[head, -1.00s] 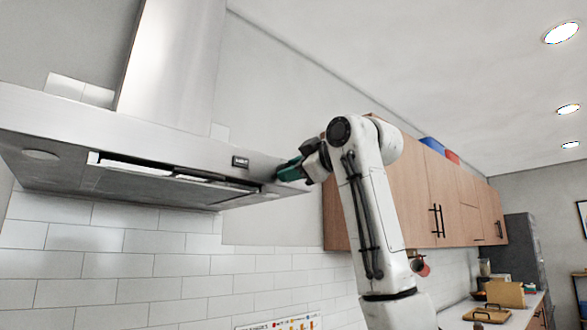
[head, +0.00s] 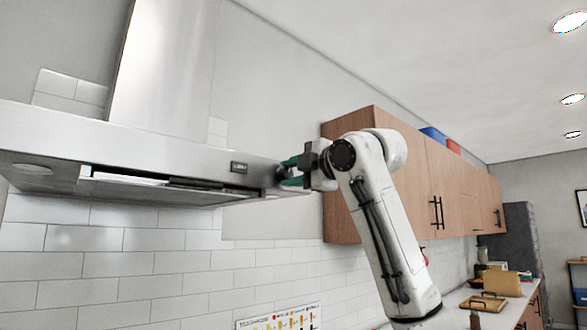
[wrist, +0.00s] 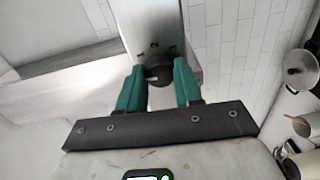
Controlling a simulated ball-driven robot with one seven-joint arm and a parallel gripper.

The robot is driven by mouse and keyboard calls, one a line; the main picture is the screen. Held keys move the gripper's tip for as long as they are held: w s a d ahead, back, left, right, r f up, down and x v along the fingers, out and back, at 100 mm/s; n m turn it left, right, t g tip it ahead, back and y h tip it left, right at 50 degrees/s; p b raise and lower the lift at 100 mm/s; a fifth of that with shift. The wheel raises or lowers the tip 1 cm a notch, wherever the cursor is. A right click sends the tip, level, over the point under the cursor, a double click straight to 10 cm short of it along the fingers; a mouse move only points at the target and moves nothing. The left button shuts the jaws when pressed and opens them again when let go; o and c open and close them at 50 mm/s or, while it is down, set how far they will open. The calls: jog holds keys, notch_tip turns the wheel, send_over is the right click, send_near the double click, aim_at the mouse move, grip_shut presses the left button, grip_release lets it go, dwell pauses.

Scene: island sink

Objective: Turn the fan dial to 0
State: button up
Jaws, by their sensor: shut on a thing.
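In the head view my gripper (head: 287,172) is at the hood's right front corner, and the dial is hidden there.
Wooden wall cabinets (head: 440,190) hang to the right behind my arm. A counter with wooden boards (head: 483,302) lies below at the right. Pans and cups (wrist: 300,72) show at the right of the wrist view. White tiles (head: 130,265) cover the wall under the hood.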

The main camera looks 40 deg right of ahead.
jog(key=shift+f+n, duration=0.1)
jog(key=shift+n, duration=0.2)
jog(key=o, duration=1)
jog(key=shift+o, duration=0.2)
jog(key=s+b, duration=0.2)
jog(key=s, duration=0.8)
jog(key=shift+s, duration=0.4)
